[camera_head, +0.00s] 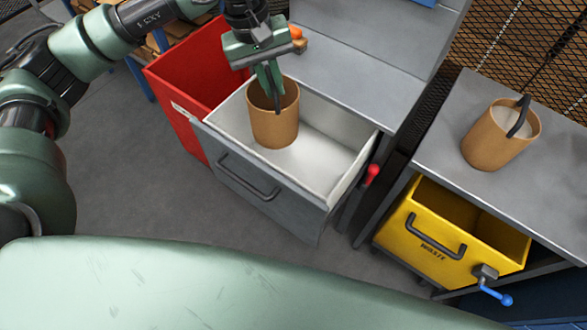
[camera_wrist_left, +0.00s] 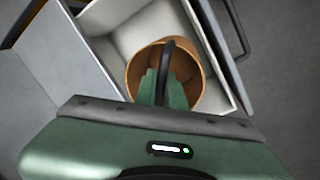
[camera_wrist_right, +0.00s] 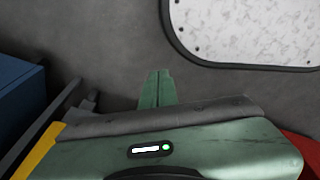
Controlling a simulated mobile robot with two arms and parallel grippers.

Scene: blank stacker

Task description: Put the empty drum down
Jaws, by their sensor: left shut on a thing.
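The empty drum (camera_head: 275,126) is an open brown cylinder with a black handle, upright within the open grey drawer (camera_head: 330,185). I cannot tell whether its base touches the drawer floor. My left gripper (camera_head: 269,82) points down into its mouth and is shut on the handle. In the left wrist view the drum (camera_wrist_left: 134,76) shows a bare brown inside, partly hidden by the fingers (camera_wrist_left: 165,86). My right gripper (camera_wrist_right: 157,86) shows only in the right wrist view, its fingers together with nothing between them.
A second brown drum (camera_head: 485,142) with pale contents and a black handle stands on the right metal bench (camera_head: 440,150). A yellow drawer (camera_head: 415,225) with a blue-knobbed lever is open below it. A red bin (camera_head: 200,75) stands behind the grey drawer. Grey floor is clear at left.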

